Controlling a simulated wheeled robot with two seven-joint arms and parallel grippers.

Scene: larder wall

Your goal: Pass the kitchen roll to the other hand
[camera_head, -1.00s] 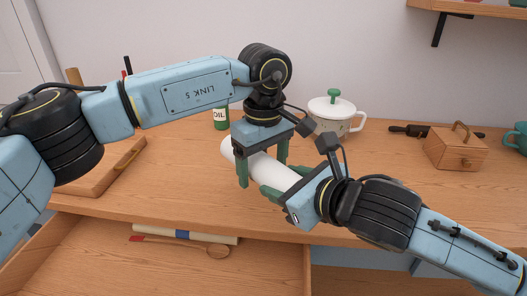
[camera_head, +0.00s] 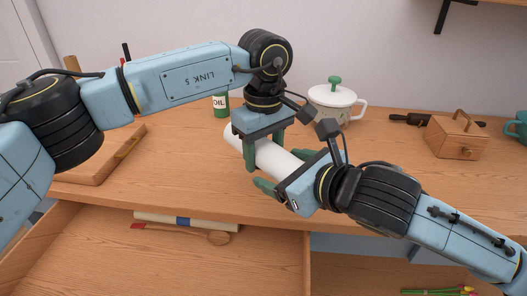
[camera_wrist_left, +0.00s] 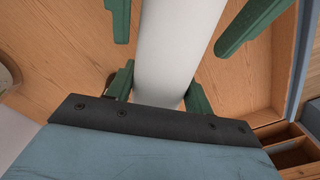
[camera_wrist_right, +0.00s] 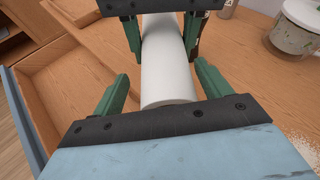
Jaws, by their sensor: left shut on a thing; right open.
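The white kitchen roll (camera_head: 277,162) is held in the air above the front part of the wooden counter, lying roughly level. My left gripper (camera_head: 264,158) is above it with its green fingers shut around its middle. My right gripper (camera_head: 290,172) is open at the roll's near right end, its fingers on either side of that end. In the right wrist view the roll (camera_wrist_right: 167,75) has its near end between the open green fingers, with a gap on each side. The roll (camera_wrist_left: 176,50) also passes between the left fingers in the left wrist view.
Behind stand a white lidded pot (camera_head: 333,103) and a green tin (camera_head: 220,104). A wooden box (camera_head: 456,137) and a teal mug (camera_head: 516,130) are at right, a wooden board (camera_head: 100,165) at left.

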